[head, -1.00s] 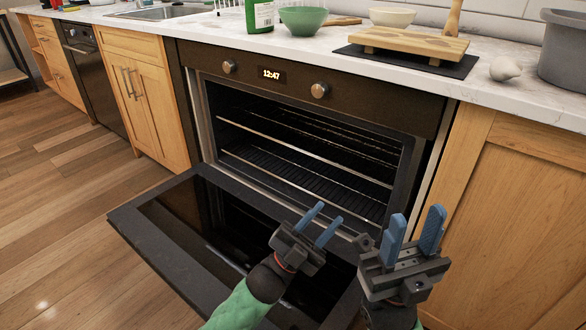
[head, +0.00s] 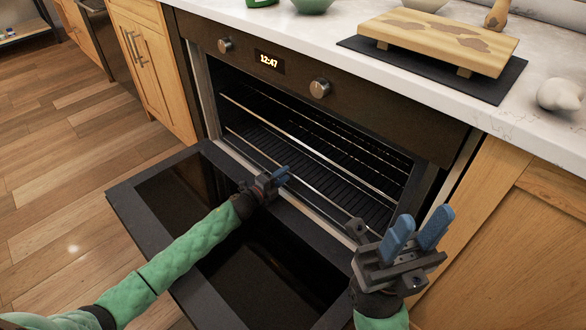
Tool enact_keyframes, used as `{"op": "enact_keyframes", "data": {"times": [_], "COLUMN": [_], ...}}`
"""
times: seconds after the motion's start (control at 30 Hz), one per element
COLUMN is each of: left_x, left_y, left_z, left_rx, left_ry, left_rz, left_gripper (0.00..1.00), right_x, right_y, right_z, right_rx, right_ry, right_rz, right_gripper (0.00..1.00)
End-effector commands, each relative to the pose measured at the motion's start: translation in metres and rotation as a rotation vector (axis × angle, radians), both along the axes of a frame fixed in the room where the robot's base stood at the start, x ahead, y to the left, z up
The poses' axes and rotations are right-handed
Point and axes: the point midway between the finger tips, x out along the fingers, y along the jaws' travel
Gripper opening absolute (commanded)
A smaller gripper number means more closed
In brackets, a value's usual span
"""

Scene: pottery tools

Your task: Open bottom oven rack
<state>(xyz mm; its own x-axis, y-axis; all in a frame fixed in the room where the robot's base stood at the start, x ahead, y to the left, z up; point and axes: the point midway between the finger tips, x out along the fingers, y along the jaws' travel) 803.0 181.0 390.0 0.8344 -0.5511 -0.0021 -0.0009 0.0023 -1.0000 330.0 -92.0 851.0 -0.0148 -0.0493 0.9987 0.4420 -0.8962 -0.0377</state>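The oven (head: 330,98) stands with its door (head: 165,200) folded down and open. Inside, the bottom rack (head: 300,166) sits low in the cavity, with its front bar along the opening. An upper rack (head: 310,142) lies above it. Both look pushed in. My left gripper (head: 283,176) reaches over the open door to the front of the cavity, close to the bottom rack's front bar; whether it touches the bar is unclear. Its blue fingers overlap in this view, so their gap is hidden. My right gripper (head: 418,230) is open and empty, at the right in front of the oven.
The counter (head: 470,110) above holds a wooden board (head: 440,40) on a dark mat (head: 500,88) and a white garlic-like bulb (head: 560,93). Wooden cabinets (head: 145,68) flank the oven. The floor (head: 70,170) at the left is clear.

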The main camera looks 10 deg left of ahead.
Motion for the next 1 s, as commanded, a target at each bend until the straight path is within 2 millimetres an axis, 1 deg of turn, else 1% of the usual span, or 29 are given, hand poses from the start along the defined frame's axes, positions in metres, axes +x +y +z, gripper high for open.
{"op": "enact_keyframes", "data": {"times": [0.03,0.1,0.3,0.5,0.77,0.87,0.93,1.0], "left_x": [0.007,0.015,0.032,0.040,0.040,0.040,0.040,0.040], "left_y": [-0.005,-0.010,-0.022,-0.027,-0.028,-0.027,-0.027,-0.027], "left_z": [0.000,0.000,0.000,0.001,0.001,0.001,0.001,0.001], "left_rx": [-0.001,-0.001,-0.002,-0.003,-0.003,-0.003,-0.003,-0.002], "left_ry": [-0.003,-0.002,-0.001,-0.001,-0.001,-0.001,-0.001,0.000], "left_rz": [-0.001,-0.001,-0.001,-0.001,-0.002,-0.002,-0.002,-0.002], "left_gripper": [0.33,0.33,0.33,0.33,0.33,0.15,0.01,0.00], "right_x": [0.000,0.000,0.000,0.000,0.000,0.000,0.000,0.000], "right_y": [0.000,0.001,0.002,0.003,0.003,0.003,0.003,0.003], "right_z": [-0.002,-0.003,-0.005,-0.005,-0.005,-0.005,-0.005,-0.005], "right_rx": [0.001,0.003,0.008,0.009,0.010,0.010,0.010,0.009], "right_ry": [-0.001,-0.001,-0.002,-0.002,-0.002,-0.002,-0.002,-0.003], "right_rz": [0.004,0.008,0.019,0.023,0.023,0.023,0.023,0.023], "right_gripper": [0.36,0.36,0.36,0.36,0.36,0.36,0.36,0.36]}}
